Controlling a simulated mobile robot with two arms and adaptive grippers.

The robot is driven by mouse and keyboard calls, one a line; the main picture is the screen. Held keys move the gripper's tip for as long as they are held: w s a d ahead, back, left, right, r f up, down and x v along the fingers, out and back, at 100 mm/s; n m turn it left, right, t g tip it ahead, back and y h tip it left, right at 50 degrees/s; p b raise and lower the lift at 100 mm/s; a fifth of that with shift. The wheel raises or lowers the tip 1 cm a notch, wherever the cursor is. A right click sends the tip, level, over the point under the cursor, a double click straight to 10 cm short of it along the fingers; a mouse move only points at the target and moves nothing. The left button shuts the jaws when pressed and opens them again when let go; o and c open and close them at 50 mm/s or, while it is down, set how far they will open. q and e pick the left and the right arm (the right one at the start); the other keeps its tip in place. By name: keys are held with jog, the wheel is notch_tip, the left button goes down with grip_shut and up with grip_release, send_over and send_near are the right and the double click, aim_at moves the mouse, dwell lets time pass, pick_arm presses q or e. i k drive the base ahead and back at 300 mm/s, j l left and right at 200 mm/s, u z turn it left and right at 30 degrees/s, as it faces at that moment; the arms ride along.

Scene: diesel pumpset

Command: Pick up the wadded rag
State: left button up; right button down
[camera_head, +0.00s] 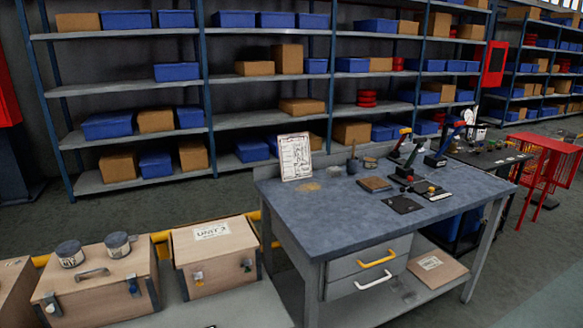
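I cannot pick out a wadded rag with certainty. A small pale lump (335,171) lies at the back of the grey workbench (330,225), beside a dark cup (352,165) with sticks in it. A greyish, unclear item (404,291) rests on the bench's lower shelf, left of a flat brown packet (437,268). Either is too small to identify. Neither of my grippers shows in the head view.
Tools and dark pads (402,204) occupy the bench's right half; its front left is bare. Wooden boxes (215,250) stand left of the bench, one with two jars (70,253) on top. Stocked shelves (130,90) line the back; a red cart (550,165) stands right.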

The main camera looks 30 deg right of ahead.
aim_at(332, 171)
jog(key=z, duration=1.35)
